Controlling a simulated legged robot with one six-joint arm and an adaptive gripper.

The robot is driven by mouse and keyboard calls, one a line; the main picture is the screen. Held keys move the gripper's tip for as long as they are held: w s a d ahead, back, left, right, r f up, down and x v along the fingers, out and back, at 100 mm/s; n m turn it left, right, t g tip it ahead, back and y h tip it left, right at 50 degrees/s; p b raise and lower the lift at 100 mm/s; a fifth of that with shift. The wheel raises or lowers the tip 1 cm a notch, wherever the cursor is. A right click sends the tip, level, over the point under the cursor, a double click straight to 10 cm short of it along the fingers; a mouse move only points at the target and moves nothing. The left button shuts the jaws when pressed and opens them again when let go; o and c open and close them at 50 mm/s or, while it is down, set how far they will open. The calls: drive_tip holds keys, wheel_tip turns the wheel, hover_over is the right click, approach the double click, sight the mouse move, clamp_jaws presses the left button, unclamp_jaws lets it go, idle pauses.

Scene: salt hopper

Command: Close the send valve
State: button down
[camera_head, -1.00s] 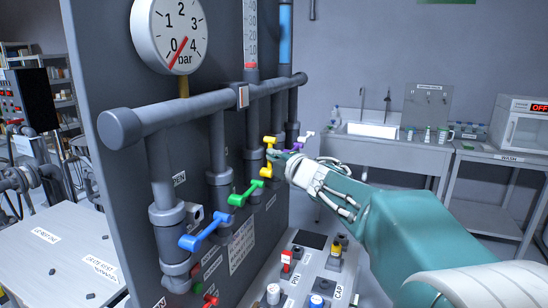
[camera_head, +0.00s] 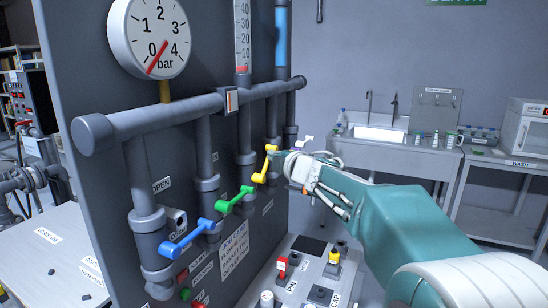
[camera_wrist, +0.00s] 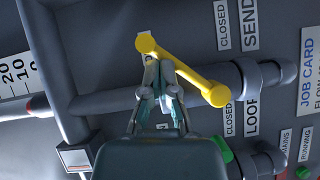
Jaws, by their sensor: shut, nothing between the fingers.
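Three lever handles show on the dark panel: blue (camera_head: 186,238), green (camera_head: 234,201) and yellow (camera_head: 264,164). The yellow one is steeper than the other two. My gripper (camera_head: 283,163) is at the yellow handle, just right of it. In the wrist view, the yellow handle (camera_wrist: 184,70) slants across the shut fingertips (camera_wrist: 157,75), which sit close to its knob end. I cannot tell whether they touch. A SEND label (camera_wrist: 248,25) and a LOOP label (camera_wrist: 250,112), each beside CLOSED, are on the panel. Which handle each belongs to is unclear.
Grey pipes (camera_head: 150,120) and a pressure gauge (camera_head: 149,38) stand out from the panel. A control box with buttons (camera_head: 310,265) sits below. A sink bench (camera_head: 375,140) is behind.

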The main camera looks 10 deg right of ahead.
drive_tip(key=w+f+m+g, duration=0.1)
drive_tip(key=w+d+f+m+g, duration=0.1)
drive_tip(key=f, duration=0.1)
drive_tip(key=shift+w+d, duration=0.15)
drive_tip(key=shift+w, duration=0.1)
idle(0.5)
drive_tip(key=shift+f, duration=0.1)
idle(0.3)
drive_tip(key=shift+s+d, duration=0.1)
idle(0.4)
drive_tip(key=v, duration=1.1)
drive_tip(key=shift+s, duration=0.3)
drive_tip(key=shift+d, duration=0.15)
